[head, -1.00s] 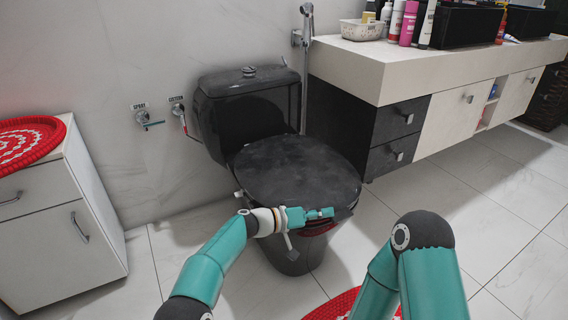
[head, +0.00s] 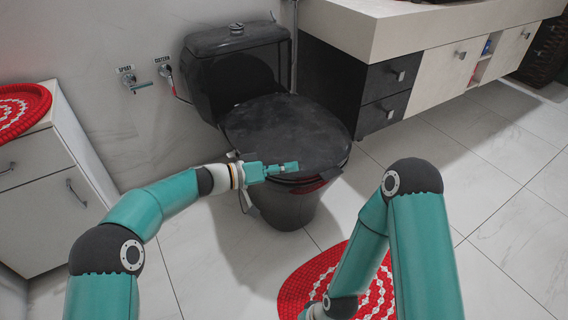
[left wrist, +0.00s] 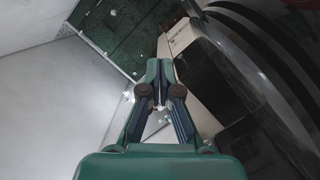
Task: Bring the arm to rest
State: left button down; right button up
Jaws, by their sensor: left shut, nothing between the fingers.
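My left arm comes in from the left, and its gripper (head: 288,168) is at the front left edge of the black toilet (head: 235,70). The gripper is shut and empty. The toilet lid (head: 290,130) is down. Whether the fingers touch the lid's edge I cannot tell. In the left wrist view the closed fingers (left wrist: 159,72) point away from the camera, with a dark curved surface to the right. My right arm (head: 420,230) is bent at the front right; its gripper is out of view.
A red and white rug (head: 300,285) lies on the tiled floor in front. A white cabinet (head: 35,190) with a red mat (head: 20,110) stands left. The vanity (head: 440,75) is at the right. The right floor is clear.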

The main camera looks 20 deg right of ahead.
pick_arm(q)
jog(key=w+a+f+n+t+p, duration=0.1)
jog(key=w+a+f+n+p, duration=0.1)
jog(key=a, duration=0.7)
jog(key=s+a+f+n+g+y+p, duration=0.1)
jog(key=s+a+f+y, duration=0.1)
jog(key=s+a+f, duration=0.3)
jog(key=s+a+f+n+g+y, duration=0.1)
jog(key=s+a+f+y, duration=0.25)
jog(key=f, duration=0.35)
jog(key=s+a+f+n+g+y, duration=0.15)
jog(key=s+a+f, duration=0.3)
jog(key=s, duration=0.45)
jog(key=s+a+f+n+y+p, duration=0.1)
jog(key=s+a+f+y, duration=0.3)
jog(key=s, duration=0.5)
jog(key=s+a+f+n+y, duration=0.1)
jog(key=s+a+f, duration=0.2)
jog(key=s+a, duration=0.35)
notch_tip(320, 180, up, 38)
jog(key=d+n+t+p, duration=0.1)
jog(key=n+t+p, duration=0.1)
jog(key=p, duration=3.6)
jog(key=shift+w+d+r+n, duration=0.15)
jog(key=shift+w+d+n, duration=0.1)
jog(key=shift+w+n, duration=0.1)
